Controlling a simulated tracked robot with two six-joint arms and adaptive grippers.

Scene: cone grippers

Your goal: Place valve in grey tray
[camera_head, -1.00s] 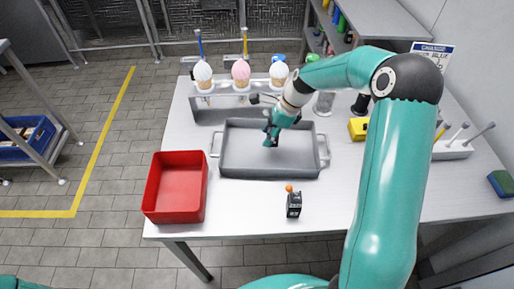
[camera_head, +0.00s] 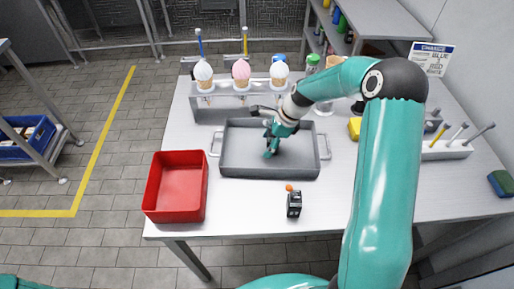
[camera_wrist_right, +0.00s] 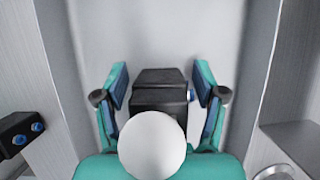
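The grey tray (camera_head: 240,170) lies mid-table in the head view. My right gripper (camera_head: 269,154) points down inside its outline, near its middle. In the right wrist view, the gripper (camera_wrist_right: 162,98) is open, with a dark block (camera_wrist_right: 160,78) between its fingers and visible gaps on both sides. The block has a blue detail on its right side; it may be the valve, but I cannot be sure. A white round shape hides its near part. A small black item with an orange top (camera_head: 294,204) stands in front of the tray. My left gripper is not in view.
A red bin (camera_head: 176,214) stands at the table's front left. A rack (camera_head: 207,112) with several ice-cream cones stands behind the tray. A yellow block (camera_head: 355,128) and a white holder (camera_head: 446,151) are to the right. The table's front middle is mostly clear.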

